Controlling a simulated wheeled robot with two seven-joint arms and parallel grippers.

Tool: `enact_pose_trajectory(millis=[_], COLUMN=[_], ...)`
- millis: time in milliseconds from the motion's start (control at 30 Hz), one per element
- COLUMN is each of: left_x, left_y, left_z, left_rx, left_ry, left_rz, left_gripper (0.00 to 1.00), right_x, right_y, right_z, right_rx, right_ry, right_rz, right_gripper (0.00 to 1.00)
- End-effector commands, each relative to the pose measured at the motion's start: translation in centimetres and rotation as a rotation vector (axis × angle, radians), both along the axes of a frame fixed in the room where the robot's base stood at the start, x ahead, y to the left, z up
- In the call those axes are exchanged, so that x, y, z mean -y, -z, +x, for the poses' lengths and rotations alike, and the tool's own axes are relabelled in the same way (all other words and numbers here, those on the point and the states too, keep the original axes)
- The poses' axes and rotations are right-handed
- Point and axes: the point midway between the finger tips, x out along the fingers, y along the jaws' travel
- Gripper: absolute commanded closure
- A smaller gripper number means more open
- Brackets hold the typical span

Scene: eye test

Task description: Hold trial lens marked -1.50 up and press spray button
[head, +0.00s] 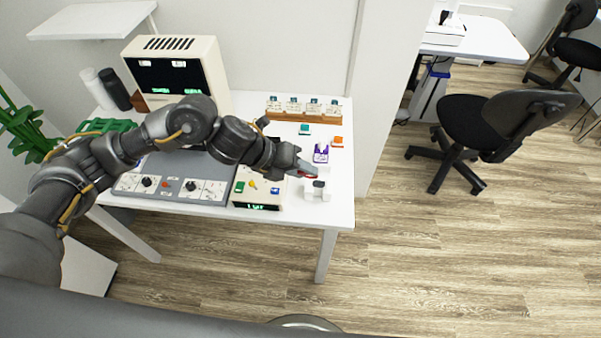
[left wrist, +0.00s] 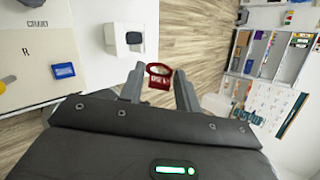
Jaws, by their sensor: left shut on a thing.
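My left gripper (head: 308,171) is shut on a red-rimmed trial lens above the front right of the white table. In the left wrist view the red lens ring (left wrist: 159,74) sits between the two fingertips of this gripper (left wrist: 159,84), with its tab towards the palm. Its marking is too small to read. A small white device (head: 316,190) with a dark top stands on the table just below the gripper; it also shows in the left wrist view (left wrist: 124,39). I cannot tell which part is the spray button. My right gripper is not in view.
A cream control box (head: 257,188) with coloured buttons stands left of the white device. A wooden rack (head: 302,116) of lens cards is at the back. Teal (head: 304,129), orange (head: 337,141) and purple (head: 320,153) holders lie in front of it. A cream monitor (head: 177,70) stands back left.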

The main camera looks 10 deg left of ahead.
Motion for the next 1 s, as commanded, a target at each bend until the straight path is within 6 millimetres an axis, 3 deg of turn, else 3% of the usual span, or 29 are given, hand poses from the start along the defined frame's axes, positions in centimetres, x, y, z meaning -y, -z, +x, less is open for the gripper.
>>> enact_pose_trajectory(millis=[100,400,1000], left_x=[0.0,0.1,0.1], left_y=[1.6,3.8,4.4], left_z=[0.7,1.2,1.2], left_rx=[-0.001,-0.001,0.0], left_ry=[0.001,0.001,0.002], left_rz=[0.0,-0.001,-0.001], left_gripper=[0.88,0.88,0.88], right_x=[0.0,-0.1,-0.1], right_y=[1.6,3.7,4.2], right_z=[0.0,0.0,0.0], right_rx=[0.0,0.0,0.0], right_ry=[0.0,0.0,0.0], right_rz=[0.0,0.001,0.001], right_gripper=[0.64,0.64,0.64])
